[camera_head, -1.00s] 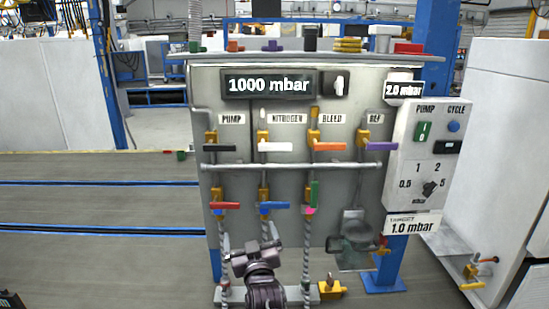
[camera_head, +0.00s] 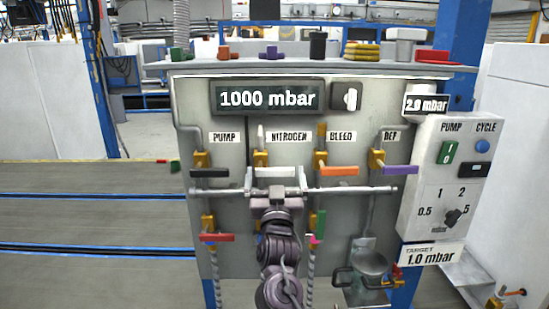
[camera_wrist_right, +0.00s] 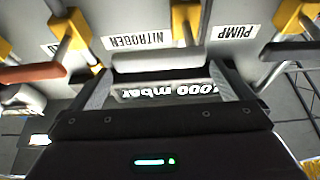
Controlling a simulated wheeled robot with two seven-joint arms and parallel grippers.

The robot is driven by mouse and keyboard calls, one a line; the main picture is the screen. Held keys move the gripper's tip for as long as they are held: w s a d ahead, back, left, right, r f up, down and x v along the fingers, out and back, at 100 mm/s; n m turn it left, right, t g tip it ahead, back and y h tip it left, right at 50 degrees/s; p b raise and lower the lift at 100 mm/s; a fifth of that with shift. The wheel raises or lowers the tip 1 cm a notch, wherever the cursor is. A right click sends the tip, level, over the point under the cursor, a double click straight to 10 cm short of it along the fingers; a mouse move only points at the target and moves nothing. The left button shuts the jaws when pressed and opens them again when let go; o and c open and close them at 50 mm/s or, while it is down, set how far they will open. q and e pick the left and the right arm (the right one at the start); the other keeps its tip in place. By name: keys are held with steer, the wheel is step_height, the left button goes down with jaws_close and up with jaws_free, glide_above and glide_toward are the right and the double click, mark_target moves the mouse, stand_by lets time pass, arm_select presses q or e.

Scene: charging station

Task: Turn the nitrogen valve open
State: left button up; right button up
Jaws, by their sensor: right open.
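The nitrogen valve has a yellow body (camera_head: 261,158) under the NITROGEN label and a white handle (camera_head: 275,172) that lies sideways. My right gripper (camera_head: 276,178) is open in front of this handle, with one finger near each end of it. In the right wrist view the white handle (camera_wrist_right: 160,62) spans the gap between the two open fingers (camera_wrist_right: 162,85). I cannot tell whether the fingers touch it. The gripper and arm hide the blue-handled valve lower in the same column. My left gripper is not in view.
The black pump handle (camera_head: 209,173) is close on the left and the orange bleed handle (camera_head: 339,171) close on the right. A horizontal pipe (camera_head: 350,190) runs just below the handles. The display (camera_head: 268,98) reads 1000 mbar. The control box (camera_head: 446,175) stands at the right.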

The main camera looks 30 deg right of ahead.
mark_target(276, 170)
steer(key=p+x, duration=0.1)
steer(key=x, duration=0.3)
steer(key=shift+w+d, duration=0.25)
steer(key=shift+w, duration=0.1)
steer(key=c, duration=1.1)
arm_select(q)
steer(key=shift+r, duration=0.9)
arm_select(e)
steer(key=shift+c, duration=0.2)
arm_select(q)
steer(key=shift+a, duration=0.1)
arm_select(e)
steer(key=shift+d, duration=0.1)
